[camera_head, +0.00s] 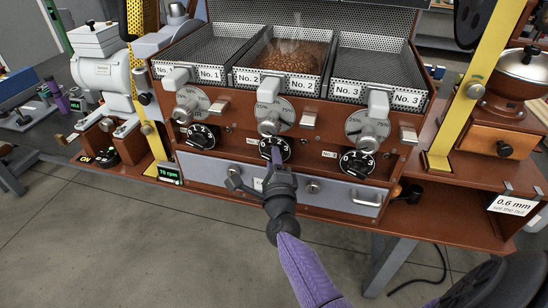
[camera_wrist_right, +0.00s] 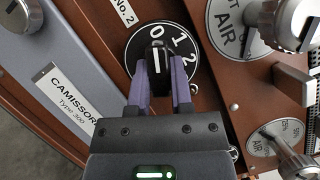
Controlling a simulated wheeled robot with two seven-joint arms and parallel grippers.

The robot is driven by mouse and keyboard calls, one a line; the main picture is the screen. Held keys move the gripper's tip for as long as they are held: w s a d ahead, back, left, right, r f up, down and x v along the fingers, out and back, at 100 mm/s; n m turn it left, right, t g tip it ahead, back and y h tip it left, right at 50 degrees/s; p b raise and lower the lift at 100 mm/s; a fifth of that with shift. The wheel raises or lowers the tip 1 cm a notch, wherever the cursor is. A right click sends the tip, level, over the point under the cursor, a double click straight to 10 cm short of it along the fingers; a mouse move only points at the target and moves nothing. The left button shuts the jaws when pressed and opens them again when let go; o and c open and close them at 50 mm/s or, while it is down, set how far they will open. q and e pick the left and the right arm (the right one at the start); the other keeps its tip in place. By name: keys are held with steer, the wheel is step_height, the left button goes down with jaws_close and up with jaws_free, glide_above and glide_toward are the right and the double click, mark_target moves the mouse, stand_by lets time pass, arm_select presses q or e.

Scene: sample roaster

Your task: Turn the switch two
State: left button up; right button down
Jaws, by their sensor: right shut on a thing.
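Switch two is the round black dial (camera_head: 265,147) with white numbers, in the middle of the row of three on the brown roaster front, below the No. 2 tray. My right gripper (camera_head: 277,158) reaches up to it from below. In the right wrist view, the two purple fingers (camera_wrist_right: 163,82) are shut on the dial's black knob bar, one on each side. The dial face (camera_wrist_right: 183,62) shows 0, 1 and 2. The bar's upper end points at about 0. The lower part of the dial is hidden by the fingers. My left gripper is not seen.
Matching dials sit to the left (camera_head: 202,136) and right (camera_head: 357,163). Grey AIR knobs (camera_wrist_right: 237,28) are close beside the gripper. The No. 2 tray (camera_head: 263,80) holds steaming brown beans. A grey drawer panel (camera_head: 338,193) lies below the dials. Yellow posts (camera_head: 470,110) stand at either side.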

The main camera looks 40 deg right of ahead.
steer(key=c, duration=0.5)
jaws_free()
steer(key=shift+a, duration=0.1)
steer(key=p+v, duration=0.1)
steer(key=v, duration=0.9)
